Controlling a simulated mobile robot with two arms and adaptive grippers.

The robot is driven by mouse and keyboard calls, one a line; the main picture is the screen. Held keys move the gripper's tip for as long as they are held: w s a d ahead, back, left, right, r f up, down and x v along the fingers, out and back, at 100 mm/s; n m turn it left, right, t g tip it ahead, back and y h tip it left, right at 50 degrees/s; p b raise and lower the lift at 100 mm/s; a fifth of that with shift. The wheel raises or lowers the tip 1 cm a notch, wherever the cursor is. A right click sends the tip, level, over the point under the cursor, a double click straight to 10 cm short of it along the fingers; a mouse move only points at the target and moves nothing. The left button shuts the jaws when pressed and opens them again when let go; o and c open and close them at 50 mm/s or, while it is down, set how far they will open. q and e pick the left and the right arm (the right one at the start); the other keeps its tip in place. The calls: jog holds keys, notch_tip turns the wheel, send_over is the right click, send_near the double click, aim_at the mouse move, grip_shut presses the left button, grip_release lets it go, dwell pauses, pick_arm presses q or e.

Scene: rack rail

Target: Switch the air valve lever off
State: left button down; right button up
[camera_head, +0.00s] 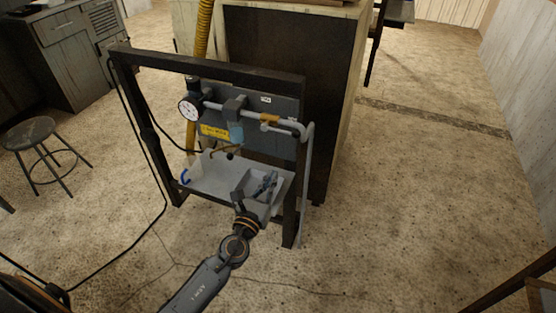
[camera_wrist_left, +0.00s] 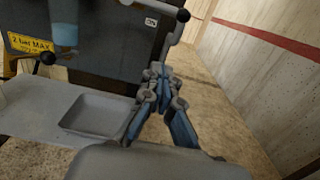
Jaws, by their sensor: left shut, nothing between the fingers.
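The air valve lever (camera_head: 270,119) looks like a short orange handle lying along the grey pipe at the panel's upper right. My left gripper (camera_head: 270,180) is shut and empty, below the lever and in front of the panel, over the grey tray. Its closed blue-grey fingers (camera_wrist_left: 158,72) also show in the left wrist view, pointing towards the pipe and apart from the lever. My right gripper is not in view.
A dark frame (camera_head: 207,66) surrounds the panel. A gauge (camera_head: 189,109), yellow label (camera_head: 214,131) and blue bowl (camera_head: 236,132) sit left of the lever. A grey tray (camera_wrist_left: 95,115) is below.

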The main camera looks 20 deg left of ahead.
aim_at(280, 131)
pick_arm(q)
jog(key=w+r+p, duration=0.3)
jog(key=w+r, duration=0.1)
jog(key=w, duration=0.6)
jog(key=shift+d+r, duration=0.15)
jog(key=shift+r, duration=0.05)
jog(key=shift+d+r, duration=0.1)
jog(key=shift+d, duration=0.05)
